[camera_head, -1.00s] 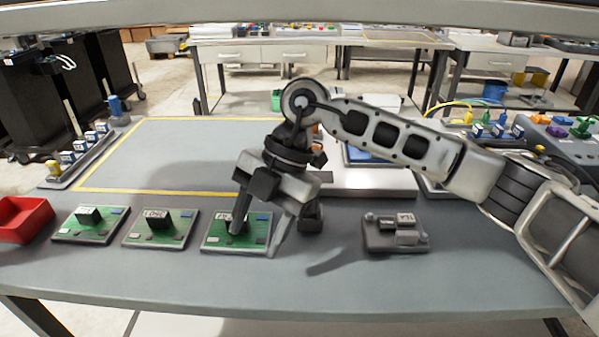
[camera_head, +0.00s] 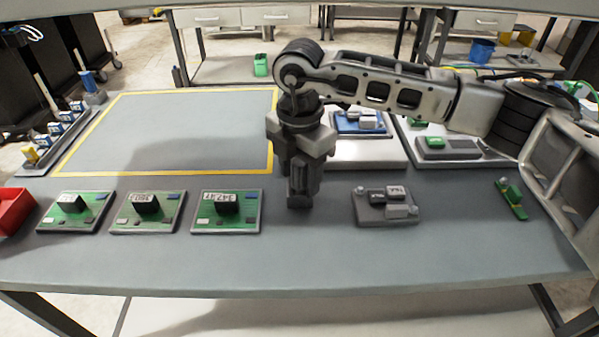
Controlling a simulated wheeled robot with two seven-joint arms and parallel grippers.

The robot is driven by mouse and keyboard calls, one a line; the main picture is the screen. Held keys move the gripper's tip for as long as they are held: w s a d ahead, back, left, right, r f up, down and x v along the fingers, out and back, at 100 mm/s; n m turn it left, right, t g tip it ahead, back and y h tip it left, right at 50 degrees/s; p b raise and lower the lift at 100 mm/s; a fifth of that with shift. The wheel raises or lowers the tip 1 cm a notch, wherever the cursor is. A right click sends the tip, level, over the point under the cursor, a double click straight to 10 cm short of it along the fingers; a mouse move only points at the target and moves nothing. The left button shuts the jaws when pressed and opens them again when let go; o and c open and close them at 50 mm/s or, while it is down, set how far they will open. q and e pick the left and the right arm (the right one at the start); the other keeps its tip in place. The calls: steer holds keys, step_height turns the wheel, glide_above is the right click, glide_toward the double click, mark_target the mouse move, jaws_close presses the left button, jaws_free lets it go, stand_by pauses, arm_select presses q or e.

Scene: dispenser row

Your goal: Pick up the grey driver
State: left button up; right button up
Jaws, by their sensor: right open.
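A grey module (camera_head: 384,207) with dark and light grey blocks on top, one bearing a printed label, lies on the table right of centre. It is the grey thing that best fits the driver, though I cannot be sure. My right gripper (camera_head: 299,198) points down, open, left of this module and right of the third green board. It is apart from the module, with nothing seen between its fingers. The fingers overlap from this side, so the gap is hidden. My left gripper is out of view.
Green boards with labelled black blocks, such as the nearest one (camera_head: 227,211), lie in a row on the left. A red bin (camera_head: 14,212) stands at the left edge. A small green part (camera_head: 511,199) lies right. A yellow-outlined area (camera_head: 165,130) behind is clear.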

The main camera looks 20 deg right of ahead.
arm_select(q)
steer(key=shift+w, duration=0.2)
arm_select(e)
steer(key=c, duration=1.1)
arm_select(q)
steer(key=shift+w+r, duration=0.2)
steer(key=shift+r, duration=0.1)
arm_select(e)
steer(key=shift+r, duration=0.1)
